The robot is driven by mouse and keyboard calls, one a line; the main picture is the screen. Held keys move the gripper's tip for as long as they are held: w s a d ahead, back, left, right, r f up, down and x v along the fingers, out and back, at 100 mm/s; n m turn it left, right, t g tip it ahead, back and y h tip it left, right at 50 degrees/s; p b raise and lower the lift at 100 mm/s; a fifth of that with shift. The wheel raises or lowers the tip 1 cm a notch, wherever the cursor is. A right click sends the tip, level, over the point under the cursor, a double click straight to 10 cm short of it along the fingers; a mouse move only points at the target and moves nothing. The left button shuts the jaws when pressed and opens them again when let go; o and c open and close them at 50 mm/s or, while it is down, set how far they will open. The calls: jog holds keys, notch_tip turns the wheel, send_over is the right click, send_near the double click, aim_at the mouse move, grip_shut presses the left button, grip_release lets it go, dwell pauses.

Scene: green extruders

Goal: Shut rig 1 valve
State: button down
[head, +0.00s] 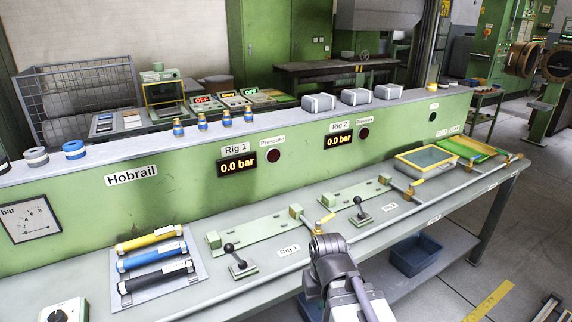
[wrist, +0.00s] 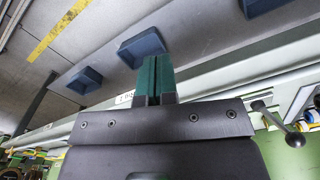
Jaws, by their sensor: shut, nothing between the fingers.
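The rig 1 valve (head: 325,220) has a yellow handle. It sits at the right end of the rig 1 fixture, just beyond my arm in the head view. Its handle slants up to the right, and its lower part is partly hidden by my arm. In the wrist view my gripper (wrist: 156,78) has two green fingers pressed together with nothing between them. The fingertips overlap a blue bin in that picture, and the valve is not clearly visible there. The gripper's fingers are hidden in the head view.
The rig 1 lever (head: 238,261) stands left of my arm, and the rig 2 lever (head: 360,209) stands beyond it. A black-knobbed lever (wrist: 293,137) shows in the wrist view. The rig 1 display (head: 237,165) reads 0.0 bar. A blue bin (head: 415,256) sits below the bench.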

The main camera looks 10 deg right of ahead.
jog(key=w+d+r+p, duration=0.2)
jog(key=w+r+p, duration=0.3)
jog(key=r+p, duration=0.15)
notch_tip(320, 180, up, 8)
jog(key=n+t+y+p, duration=0.1)
jog(key=n+t+p, duration=0.1)
jog(key=n+p, duration=0.35)
send_over(326, 219)
jog(key=w+d+p, duration=0.1)
jog(key=w+p, duration=0.1)
jog(key=m, duration=0.2)
notch_tip(326, 219, down, 13)
jog(key=n+b, duration=0.2)
jog(key=b, duration=1.2)
jog(key=shift+f+n, duration=0.15)
jog(key=shift+n, duration=0.1)
